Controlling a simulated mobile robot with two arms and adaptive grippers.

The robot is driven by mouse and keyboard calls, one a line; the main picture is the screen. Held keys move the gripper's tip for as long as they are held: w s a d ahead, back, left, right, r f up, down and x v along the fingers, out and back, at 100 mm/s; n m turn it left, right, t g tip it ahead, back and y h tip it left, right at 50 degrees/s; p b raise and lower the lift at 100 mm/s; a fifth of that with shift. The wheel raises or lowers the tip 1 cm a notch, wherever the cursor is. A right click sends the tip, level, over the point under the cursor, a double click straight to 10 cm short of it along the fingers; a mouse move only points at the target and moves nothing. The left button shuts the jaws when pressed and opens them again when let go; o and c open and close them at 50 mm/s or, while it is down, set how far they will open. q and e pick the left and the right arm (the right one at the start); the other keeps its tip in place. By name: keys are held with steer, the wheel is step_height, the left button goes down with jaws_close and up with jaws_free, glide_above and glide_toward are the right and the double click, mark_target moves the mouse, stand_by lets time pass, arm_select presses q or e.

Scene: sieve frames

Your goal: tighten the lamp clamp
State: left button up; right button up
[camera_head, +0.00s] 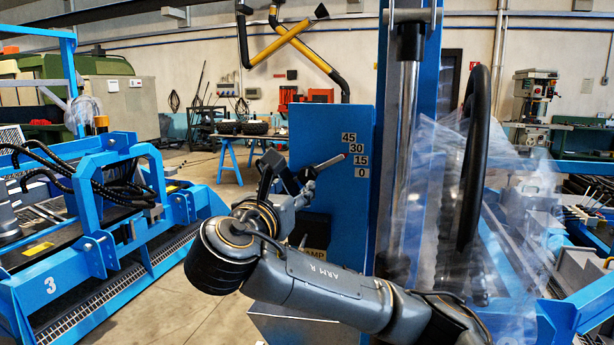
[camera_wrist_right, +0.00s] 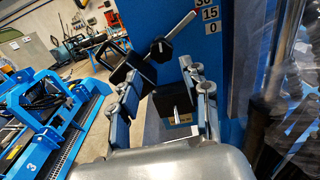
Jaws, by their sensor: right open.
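My right gripper (camera_head: 290,184) is in front of the blue post; in the right wrist view (camera_wrist_right: 157,84) its fingers stand apart with nothing clearly held. A silver rod (camera_wrist_right: 177,30) with a dark faceted knob (camera_wrist_right: 158,49) lies just beyond the fingertips. In the head view the rod (camera_head: 329,162) has a red tip near the 15 mark, and my gripper partly hides its base. A dark block with a small pale lever (camera_wrist_right: 177,92) shows between the fingers. I cannot tell which part is the lamp clamp.
The blue post (camera_head: 305,125) carries 0, 15, 30 and 45 labels (camera_head: 360,160). A black wheel (camera_head: 475,160) and clear plastic sheeting (camera_head: 520,200) are at right. A blue frame marked 3 (camera_head: 95,260) stands at left. Floor (camera_head: 200,305) is open between.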

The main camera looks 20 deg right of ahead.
mark_target(306, 177)
steer(key=p+x, duration=0.1)
steer(key=x, duration=0.7)
steer(key=shift+w+d+p, duration=0.25)
steer(key=shift+d+p, duration=0.05)
steer(key=shift+p, duration=0.05)
steer(key=c, duration=0.9)
